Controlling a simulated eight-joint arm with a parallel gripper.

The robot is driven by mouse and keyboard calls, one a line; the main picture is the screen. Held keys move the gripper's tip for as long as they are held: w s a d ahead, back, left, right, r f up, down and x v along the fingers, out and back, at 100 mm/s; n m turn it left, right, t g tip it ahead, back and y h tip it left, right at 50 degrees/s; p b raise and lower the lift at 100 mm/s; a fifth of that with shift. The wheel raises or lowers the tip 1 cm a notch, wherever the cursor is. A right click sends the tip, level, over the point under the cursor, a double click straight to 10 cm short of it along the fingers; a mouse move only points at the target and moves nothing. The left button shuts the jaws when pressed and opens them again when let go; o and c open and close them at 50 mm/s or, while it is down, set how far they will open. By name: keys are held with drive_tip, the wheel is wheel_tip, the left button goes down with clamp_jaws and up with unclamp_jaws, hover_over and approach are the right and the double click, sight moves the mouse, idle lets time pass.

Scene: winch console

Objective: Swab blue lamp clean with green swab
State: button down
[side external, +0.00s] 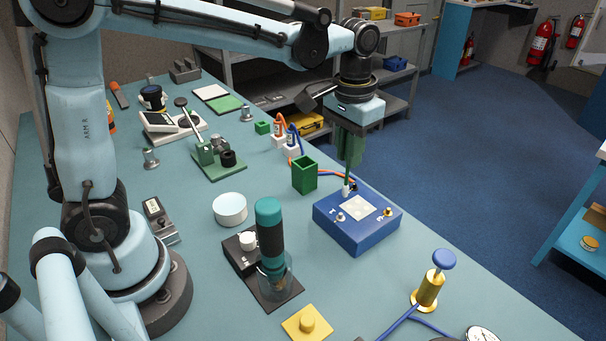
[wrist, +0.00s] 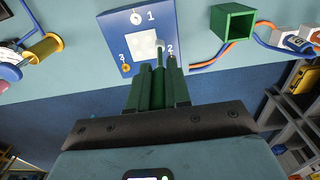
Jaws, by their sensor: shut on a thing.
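My gripper (wrist: 158,72) has green fingers and is shut on the green swab (wrist: 160,56), a thin rod pointing down. In the side external view my gripper (side external: 348,160) is above the back of a blue box (side external: 350,238). The pale swab tip is at the box's back edge, close to the post marked 2 (wrist: 171,59); I cannot tell if they touch. The box has a white pad (side external: 358,207), a silver post marked 1 (side external: 340,217) and a gold post marked 3 (side external: 388,212). No part is clearly recognisable as a blue lamp.
An open green square holder (side external: 304,175) stands left of the box, with orange and blue cables behind. A teal-topped cylinder (side external: 270,235) stands front left. A gold post with a blue knob (side external: 430,285) stands front right. The table edge lies just right of the box.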

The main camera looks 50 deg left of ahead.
drive_tip(key=shift+f, duration=0.6)
idle(0.4)
drive_tip(key=shift+d, duration=0.1)
drive_tip(key=shift+w, duration=0.45)
drive_tip(key=shift+w+d, duration=0.3)
drive_tip(key=shift+d, duration=0.2)
drive_tip(key=shift+w+d, duration=0.25)
drive_tip(key=shift+d, duration=0.2)
idle(1.7)
drive_tip(key=shift+d, duration=0.1)
